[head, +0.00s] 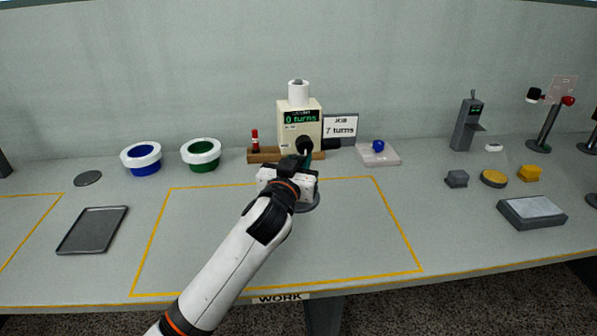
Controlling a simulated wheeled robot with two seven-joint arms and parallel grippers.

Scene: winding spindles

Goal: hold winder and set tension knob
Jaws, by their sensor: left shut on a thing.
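The winder (288,111) is a cream box with a white spool on top and a display reading "0 turns". A dark round hub (304,144) sits low on its front. My left gripper (302,163) is right in front of the winder, below the display. It is shut on a dark green upright part (312,161), mostly hidden by the hand. A grey round base (307,203) shows partly beneath the hand. A blue knob (378,146) sits on a pale plate (389,158) to the right; whether it is the tension knob I cannot tell. My right gripper is out of view.
A "7 turns" card (341,128) stands right of the winder. A blue bowl (143,160) and a green bowl (202,155) stand left, with an empty tray (93,230) in front. Grey and yellow blocks lie right. The yellow-outlined work area is largely clear.

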